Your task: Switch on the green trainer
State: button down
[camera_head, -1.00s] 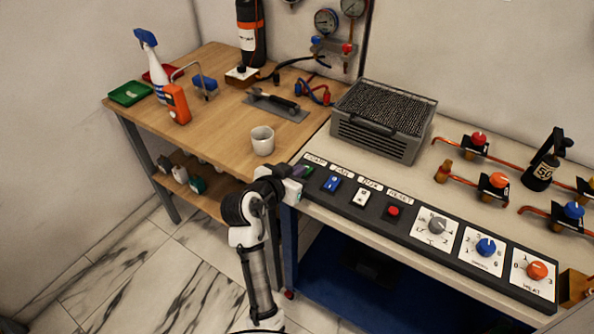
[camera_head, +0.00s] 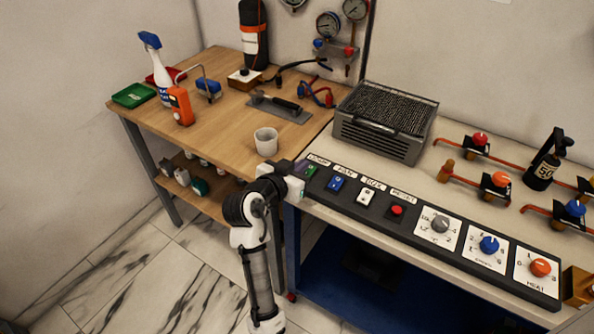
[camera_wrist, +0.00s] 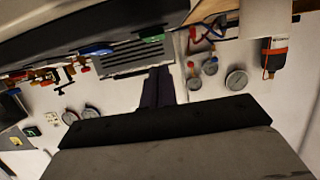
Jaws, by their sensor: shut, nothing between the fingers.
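A small green rocker switch (camera_head: 311,170) sits at the left end of the dark control panel (camera_head: 420,240), under a white label. In the wrist view, the green switch (camera_wrist: 152,38) seems to show near the panel's edge, tilted. My gripper (camera_head: 301,167) is shut and empty, at the panel's left end and close beside the green switch. Its closed dark fingers (camera_wrist: 158,85) show in the wrist view. I cannot tell whether they touch the switch, or which way it is set. Nothing else labelled as a green trainer can be made out.
A blue switch (camera_head: 336,183), a white switch (camera_head: 366,196) and a red button (camera_head: 397,210) follow to the right, then three knobs. A grey grill (camera_head: 385,122) stands behind the panel. A white cup (camera_head: 266,141) stands on the wooden table to the left.

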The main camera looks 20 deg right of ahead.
jog(key=b+v, duration=0.3)
jog(key=v, duration=0.7)
jog(key=shift+a+f, duration=0.25)
jog(key=shift+f, duration=0.05)
jog(key=shift+s, duration=0.1)
